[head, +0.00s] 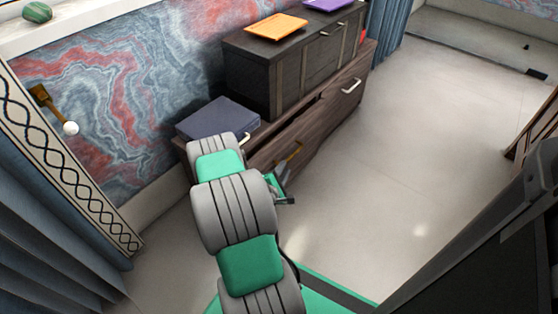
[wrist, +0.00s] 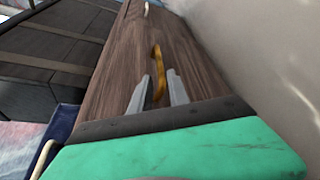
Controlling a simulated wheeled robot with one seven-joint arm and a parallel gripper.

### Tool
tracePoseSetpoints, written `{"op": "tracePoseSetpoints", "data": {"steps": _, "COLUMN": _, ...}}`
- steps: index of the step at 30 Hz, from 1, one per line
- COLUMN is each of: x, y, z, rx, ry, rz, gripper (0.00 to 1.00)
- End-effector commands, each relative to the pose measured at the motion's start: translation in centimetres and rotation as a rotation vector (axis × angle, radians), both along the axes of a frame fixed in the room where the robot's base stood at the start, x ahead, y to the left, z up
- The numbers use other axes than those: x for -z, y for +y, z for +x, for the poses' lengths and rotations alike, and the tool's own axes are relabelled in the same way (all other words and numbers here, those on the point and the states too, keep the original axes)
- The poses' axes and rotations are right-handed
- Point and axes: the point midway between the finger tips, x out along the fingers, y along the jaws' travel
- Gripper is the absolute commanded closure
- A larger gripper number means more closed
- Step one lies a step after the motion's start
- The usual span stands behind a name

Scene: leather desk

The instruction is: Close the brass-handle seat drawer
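The brass handle (head: 289,156) is on the wooden drawer front (head: 318,132) of the low seat cabinet. A dark gap shows along the top of this front, so the drawer appears partly out. The brass handle also shows in the wrist view (wrist: 158,72), just beyond my fingertips. My gripper (wrist: 162,82) is open and empty, its two fingers apart with the lower end of the handle seen between them. I cannot tell whether they touch it. In the head view my green and grey arm hides part of the cabinet's near end and most of my gripper.
A pale handle (head: 351,86) sits farther along the same cabinet. A navy box (head: 218,118) lies on the cabinet's near end, beside a dark chest (head: 290,62) bearing an orange tray (head: 276,27) and a purple one (head: 328,4). The floor (head: 420,150) to the right is clear.

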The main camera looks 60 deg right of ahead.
Motion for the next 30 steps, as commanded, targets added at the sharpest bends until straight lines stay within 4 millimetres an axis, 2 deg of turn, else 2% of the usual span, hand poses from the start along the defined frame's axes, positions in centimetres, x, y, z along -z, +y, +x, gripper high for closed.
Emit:
{"op": "tracePoseSetpoints", "data": {"steps": 5, "x": 0.7, "y": -1.2, "z": 0.1, "rx": -0.013, "ry": 0.016, "rz": -0.009, "gripper": 0.78}}
{"op": "tracePoseSetpoints", "data": {"steps": 12, "x": 1.7, "y": -5.5, "z": 1.1, "rx": -0.015, "ry": 0.013, "rz": -0.008, "gripper": 0.78}}
{"op": "tracePoseSetpoints", "data": {"steps": 15, "x": 1.9, "y": -6.7, "z": 1.3, "rx": -0.016, "ry": 0.013, "rz": -0.008, "gripper": 0.78}}
{"op": "tracePoseSetpoints", "data": {"steps": 24, "x": 1.9, "y": -7.3, "z": 1.4, "rx": -0.017, "ry": 0.015, "rz": -0.006, "gripper": 0.78}}
{"op": "tracePoseSetpoints", "data": {"steps": 30, "x": 1.9, "y": -7.3, "z": 1.4, "rx": -0.015, "ry": 0.014, "rz": -0.006, "gripper": 0.94}}
